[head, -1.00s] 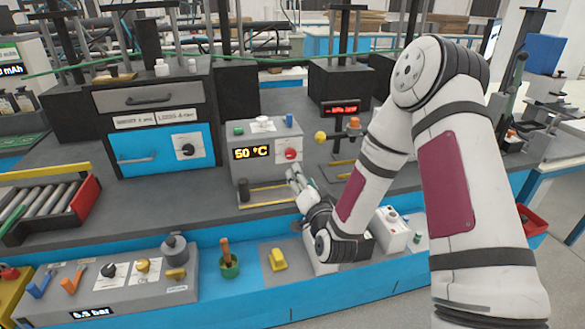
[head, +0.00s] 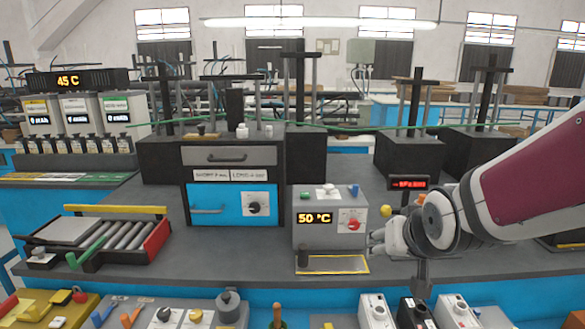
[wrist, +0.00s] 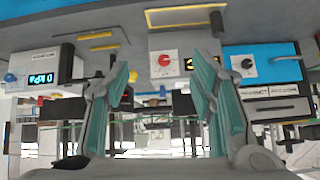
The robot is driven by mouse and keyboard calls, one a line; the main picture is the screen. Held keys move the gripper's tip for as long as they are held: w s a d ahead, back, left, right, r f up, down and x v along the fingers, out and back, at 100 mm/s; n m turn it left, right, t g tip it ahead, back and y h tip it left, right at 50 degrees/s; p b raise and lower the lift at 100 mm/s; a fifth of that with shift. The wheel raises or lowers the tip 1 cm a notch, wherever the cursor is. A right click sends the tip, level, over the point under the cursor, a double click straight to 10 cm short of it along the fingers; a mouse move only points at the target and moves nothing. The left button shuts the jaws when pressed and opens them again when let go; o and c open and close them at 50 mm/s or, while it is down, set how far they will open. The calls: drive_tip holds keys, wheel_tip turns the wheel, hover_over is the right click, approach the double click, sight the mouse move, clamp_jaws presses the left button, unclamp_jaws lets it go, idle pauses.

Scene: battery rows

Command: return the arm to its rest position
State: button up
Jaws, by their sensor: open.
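My gripper (head: 374,242) is at the right in the head view, raised over the bench beside the grey 50 °C box (head: 330,225). It points left and looks empty. In the wrist view my gripper (wrist: 165,85) shows two teal fingers spread apart, with nothing between them. The wrist picture is upside down, and the grey box with its red knob (wrist: 168,60) shows beyond the fingers. My arm comes in from the right edge of the head view.
A blue-fronted drawer cabinet (head: 232,200) stands left of the box. A yellow-edged tray (head: 332,264) lies before the box. A roller conveyor (head: 110,235) is at left. Small switch boxes (head: 375,311) line the front. A red-lit display (head: 408,184) stands behind my gripper.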

drive_tip(key=s+r+g, duration=0.2)
drive_tip(key=s, duration=1)
drive_tip(key=s+r+n+g, duration=0.1)
drive_tip(key=s+r+g, duration=0.1)
drive_tip(key=s, duration=1)
drive_tip(key=shift+d+r+g, duration=0.15)
drive_tip(key=shift+d+g, duration=0.1)
drive_tip(key=shift+g, duration=0.15)
